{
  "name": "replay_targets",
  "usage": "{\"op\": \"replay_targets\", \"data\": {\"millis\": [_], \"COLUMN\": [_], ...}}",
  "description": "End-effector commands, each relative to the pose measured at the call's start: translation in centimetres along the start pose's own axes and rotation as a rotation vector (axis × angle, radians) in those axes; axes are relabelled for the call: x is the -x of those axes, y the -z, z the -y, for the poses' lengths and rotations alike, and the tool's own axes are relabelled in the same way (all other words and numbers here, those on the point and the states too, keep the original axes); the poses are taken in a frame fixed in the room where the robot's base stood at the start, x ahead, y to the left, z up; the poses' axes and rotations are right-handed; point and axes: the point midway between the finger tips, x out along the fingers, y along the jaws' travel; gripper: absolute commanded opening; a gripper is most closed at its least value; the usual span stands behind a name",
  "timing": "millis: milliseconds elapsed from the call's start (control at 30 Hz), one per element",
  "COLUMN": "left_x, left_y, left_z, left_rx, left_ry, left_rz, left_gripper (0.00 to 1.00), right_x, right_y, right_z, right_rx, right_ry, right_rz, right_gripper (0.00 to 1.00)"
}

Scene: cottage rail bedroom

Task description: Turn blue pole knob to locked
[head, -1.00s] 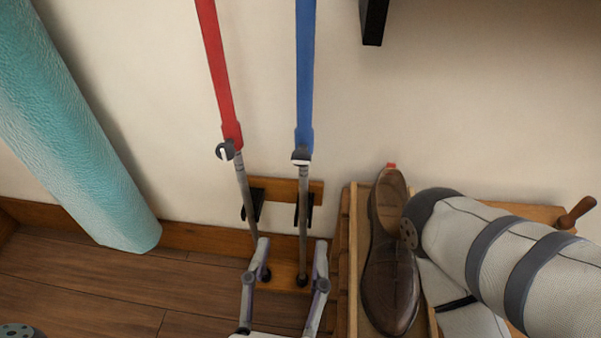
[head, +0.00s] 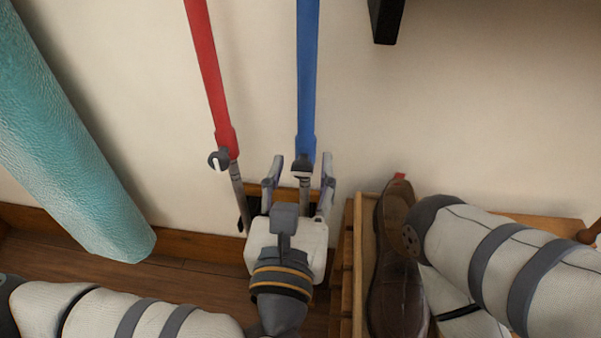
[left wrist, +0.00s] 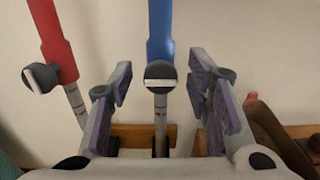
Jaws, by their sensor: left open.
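The blue pole (head: 307,70) stands upright against the wall, with a grey lower shaft. Its dark round knob (head: 302,166) sits at the bottom of the blue section. In the left wrist view the knob (left wrist: 160,75) faces me with a white bar lying roughly level across it. My left gripper (head: 300,171) is open, with one finger on each side of the knob and shaft. In the left wrist view the gripper (left wrist: 160,82) shows clear gaps on both sides of the knob. My right gripper is out of view.
A red pole (head: 208,75) with its own knob (head: 219,160) leans just left of the blue one. A teal roll (head: 70,140) leans at far left. A wooden rack (head: 350,270) with a brown shoe (head: 397,270) is at right. A black bracket (head: 386,20) hangs above.

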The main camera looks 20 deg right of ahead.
Motion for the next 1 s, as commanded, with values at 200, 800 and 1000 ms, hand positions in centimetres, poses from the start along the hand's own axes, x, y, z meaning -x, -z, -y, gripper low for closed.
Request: {"op": "replay_targets", "data": {"millis": [200, 800, 1000], "left_x": [0.0, 0.1, 0.1], "left_y": [0.0, -0.3, -0.5], "left_z": [0.0, 0.1, 0.2], "left_rx": [0.0, -0.114, -0.28], "left_ry": [0.001, 0.0, 0.001], "left_rz": [0.0, 0.001, 0.003], "left_gripper": [0.25, 0.0, 0.0], "right_x": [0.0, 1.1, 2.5], "right_y": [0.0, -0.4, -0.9], "right_z": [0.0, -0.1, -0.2], "right_rx": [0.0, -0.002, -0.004], "right_ry": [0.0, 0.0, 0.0], "right_rz": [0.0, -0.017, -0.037], "right_gripper": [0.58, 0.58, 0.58]}}
